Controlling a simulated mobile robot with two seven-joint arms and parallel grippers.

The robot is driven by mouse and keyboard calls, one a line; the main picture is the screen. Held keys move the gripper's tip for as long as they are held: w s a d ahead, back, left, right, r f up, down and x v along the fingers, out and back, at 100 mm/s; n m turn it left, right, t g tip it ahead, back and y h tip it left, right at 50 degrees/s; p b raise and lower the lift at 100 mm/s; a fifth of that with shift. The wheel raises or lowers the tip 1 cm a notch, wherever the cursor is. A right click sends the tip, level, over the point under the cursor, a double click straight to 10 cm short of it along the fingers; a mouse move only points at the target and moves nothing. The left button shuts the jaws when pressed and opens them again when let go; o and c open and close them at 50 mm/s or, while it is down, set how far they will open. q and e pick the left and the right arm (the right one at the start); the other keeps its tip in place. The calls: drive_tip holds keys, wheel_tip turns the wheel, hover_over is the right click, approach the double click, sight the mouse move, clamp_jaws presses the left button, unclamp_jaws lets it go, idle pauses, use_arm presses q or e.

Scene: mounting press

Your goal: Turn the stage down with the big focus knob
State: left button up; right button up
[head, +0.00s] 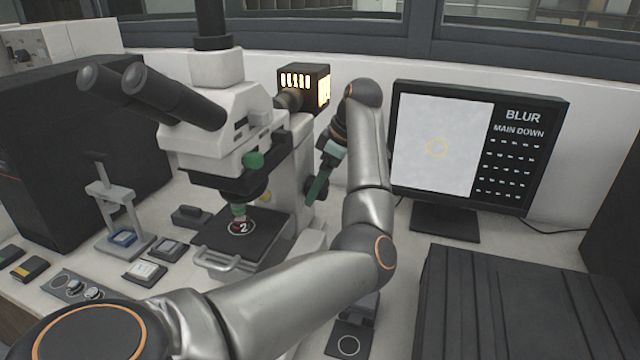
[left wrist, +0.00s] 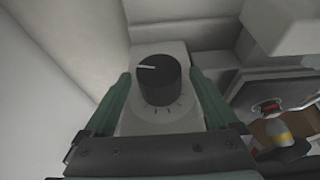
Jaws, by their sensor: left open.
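The microscope (head: 235,120) stands left of centre, with its dark stage (head: 270,228) under the objective and a round mark "2" on it. The big focus knob (left wrist: 158,80) is a black cylinder with a white pointer line, on a pale block with tick marks in the left wrist view. My left gripper (head: 318,186) is at the right side of the microscope. Its green fingers are open, one on each side of the knob, with a small gap apparent at each side. In the head view the fingers and wrist largely hide the knob. My right gripper is not in view.
The monitor (head: 436,150) at the back right reads "BLUR" and "MAIN DOWN". A dark ribbed box (head: 520,300) stands at the front right. A control panel with small knobs (head: 78,288) and small trays lie left of the microscope.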

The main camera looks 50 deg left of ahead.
use_arm(q)
drive_tip(key=shift+c, duration=0.2)
drive_tip(key=c, duration=1.3)
drive_tip(key=shift+f+t+y+b, duration=0.2)
drive_tip(key=shift+t+y+b, duration=0.15)
drive_tip(key=shift+b, duration=0.4)
drive_tip(key=b, duration=0.1)
drive_tip(key=t+b, duration=0.1)
drive_tip(key=b, duration=0.1)
drive_tip(key=shift+s+d+f+n+t+y, duration=0.1)
drive_tip(key=shift+d+f+n+t+y, duration=0.05)
drive_tip(key=shift+f+n+t+y, duration=0.15)
drive_tip(key=t+y+b, duration=0.1)
drive_tip(key=b, duration=0.2)
drive_tip(key=t+y+b, duration=0.1)
drive_tip(key=b, duration=0.2)
drive_tip(key=shift+s+r+n+t, duration=0.1)
drive_tip(key=shift+s+n+t, duration=0.05)
drive_tip(key=shift+n+t, duration=0.15)
drive_tip(key=shift+r+t+b, duration=0.1)
drive_tip(key=shift+t+b, duration=0.15)
drive_tip(key=shift+b, duration=0.3)
drive_tip(key=shift+r, duration=0.15)
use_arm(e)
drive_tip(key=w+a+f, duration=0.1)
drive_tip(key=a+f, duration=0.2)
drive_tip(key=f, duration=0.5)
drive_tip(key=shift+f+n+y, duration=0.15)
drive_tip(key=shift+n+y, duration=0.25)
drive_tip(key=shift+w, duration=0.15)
